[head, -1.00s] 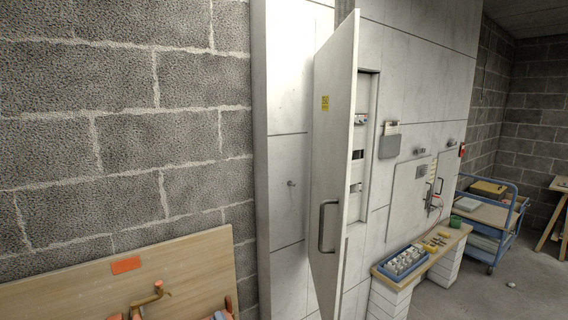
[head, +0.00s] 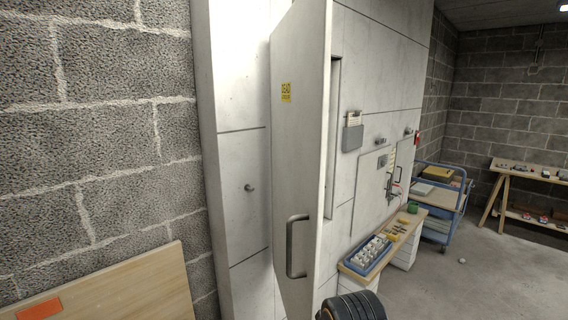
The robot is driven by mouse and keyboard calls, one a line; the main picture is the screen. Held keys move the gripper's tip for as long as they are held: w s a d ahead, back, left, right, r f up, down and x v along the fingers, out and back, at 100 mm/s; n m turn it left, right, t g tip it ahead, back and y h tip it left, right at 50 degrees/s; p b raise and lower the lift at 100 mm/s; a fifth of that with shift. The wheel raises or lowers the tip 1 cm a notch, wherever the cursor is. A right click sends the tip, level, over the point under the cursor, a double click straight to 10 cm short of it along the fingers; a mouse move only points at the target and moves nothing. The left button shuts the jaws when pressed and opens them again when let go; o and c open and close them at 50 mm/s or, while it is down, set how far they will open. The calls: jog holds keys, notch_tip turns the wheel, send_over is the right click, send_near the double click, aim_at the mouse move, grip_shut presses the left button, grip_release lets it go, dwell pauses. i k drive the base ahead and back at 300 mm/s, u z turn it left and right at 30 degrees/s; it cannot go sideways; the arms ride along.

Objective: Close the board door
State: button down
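The board door (head: 299,150) is a tall pale grey panel with a yellow label. It stands wide open, swung out from the wall, and I see its flat face and its thin right edge. A grey bar handle (head: 298,247) is on its lower part. Behind the door a strip of the board's opening (head: 334,140) shows. The door hides most of the board's inside. My gripper is not in view.
A black ribbed rounded thing (head: 352,307) rises at the bottom edge, right of the handle; I cannot tell what it is. A low bench (head: 412,222) with a blue tray (head: 367,258) stands along the wall. A blue trolley (head: 440,225) is beyond.

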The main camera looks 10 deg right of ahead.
aim_at(301, 44)
jog(key=z, duration=0.05)
jog(key=k, duration=0.5)
jog(key=u, duration=1.6)
jog(key=i, duration=0.35)
jog(key=u, duration=0.05)
